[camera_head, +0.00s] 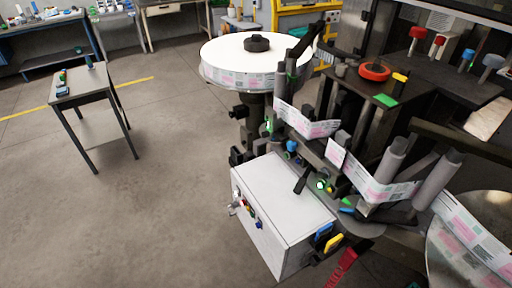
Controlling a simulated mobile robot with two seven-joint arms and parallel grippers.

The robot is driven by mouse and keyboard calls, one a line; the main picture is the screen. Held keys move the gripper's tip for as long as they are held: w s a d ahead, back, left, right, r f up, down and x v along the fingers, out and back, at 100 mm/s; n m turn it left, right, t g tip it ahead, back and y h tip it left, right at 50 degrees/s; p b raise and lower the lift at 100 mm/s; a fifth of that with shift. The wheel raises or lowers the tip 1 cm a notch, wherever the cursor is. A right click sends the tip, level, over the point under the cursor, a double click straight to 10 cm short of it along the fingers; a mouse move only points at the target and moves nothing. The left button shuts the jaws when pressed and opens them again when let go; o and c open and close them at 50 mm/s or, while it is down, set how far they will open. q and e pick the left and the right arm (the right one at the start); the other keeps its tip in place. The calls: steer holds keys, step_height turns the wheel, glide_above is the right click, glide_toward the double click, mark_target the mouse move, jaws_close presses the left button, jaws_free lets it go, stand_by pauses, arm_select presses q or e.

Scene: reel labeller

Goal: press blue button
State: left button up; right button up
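A white control box (285,205) stands below the labelling machine, near the middle of the view. Its left-facing side carries a short row of small coloured buttons. The buttons are small and hard to make out. A blue round knob (291,146) also shows on the machine behind the box. Neither of my grippers is in view.
A large white label reel (235,50) sits behind the box, with label tape running right over rollers (398,150) to another reel (470,240). A small grey table (80,84) stands at left. The floor left of the box is clear.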

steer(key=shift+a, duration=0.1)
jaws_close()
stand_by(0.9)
